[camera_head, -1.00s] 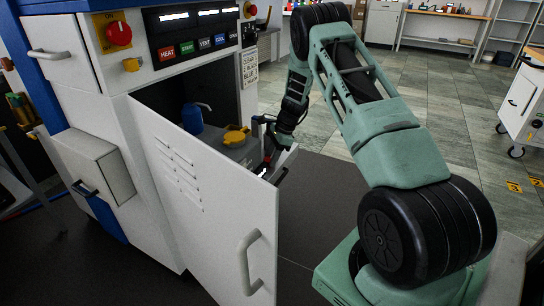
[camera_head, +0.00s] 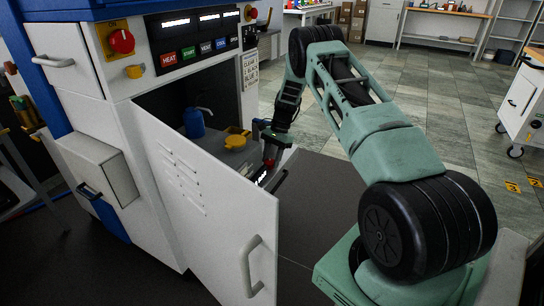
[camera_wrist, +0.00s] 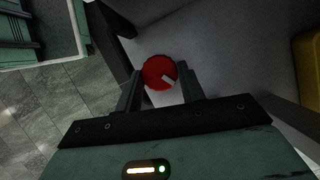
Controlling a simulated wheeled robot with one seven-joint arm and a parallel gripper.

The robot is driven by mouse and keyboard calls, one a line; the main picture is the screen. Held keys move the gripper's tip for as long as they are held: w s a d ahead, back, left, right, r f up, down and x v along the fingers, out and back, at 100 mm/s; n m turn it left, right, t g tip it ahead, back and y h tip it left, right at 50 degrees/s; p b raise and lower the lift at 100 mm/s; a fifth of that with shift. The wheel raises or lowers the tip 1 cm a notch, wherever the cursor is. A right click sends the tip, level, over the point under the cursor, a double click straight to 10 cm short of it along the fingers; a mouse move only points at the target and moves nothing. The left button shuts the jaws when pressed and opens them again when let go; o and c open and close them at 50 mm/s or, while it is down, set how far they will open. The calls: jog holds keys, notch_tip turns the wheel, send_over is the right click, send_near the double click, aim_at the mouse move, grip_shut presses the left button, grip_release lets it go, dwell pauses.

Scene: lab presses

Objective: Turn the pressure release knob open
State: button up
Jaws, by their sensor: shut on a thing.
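The red round knob (camera_wrist: 159,72) with a white pointer mark sits between the two fingers of my gripper (camera_wrist: 160,88) in the wrist view. The fingers touch it on both sides. The pointer mark slants toward the lower right of that view. In the head view my gripper (camera_head: 266,177) is low beside the open cabinet of the white press (camera_head: 165,100), behind the top edge of the opened door.
The white cabinet door (camera_head: 215,200) stands open in front of my gripper. Inside are a blue bottle (camera_head: 193,124) and a yellow-topped part (camera_head: 237,139). A red switch (camera_head: 121,42) and labelled buttons are on the upper panel.

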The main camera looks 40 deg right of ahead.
jog(key=n, duration=0.2)
jog(key=n+g, duration=0.1)
jog(key=n+g+h, duration=0.1)
jog(key=n, duration=0.1)
jog(key=shift+w+n, duration=0.25)
jog(key=shift+n, duration=0.05)
jog(key=n, duration=0.2)
jog(key=n+g+h, duration=0.1)
jog(key=n, duration=0.2)
jog(key=shift+w+a+n+g+h, duration=0.15)
jog(key=shift+a+n+g+h, duration=0.15)
jog(key=shift+n, duration=0.1)
jog(key=o, duration=1)
jog(key=p+v, duration=0.1)
jog(key=v, duration=1.1)
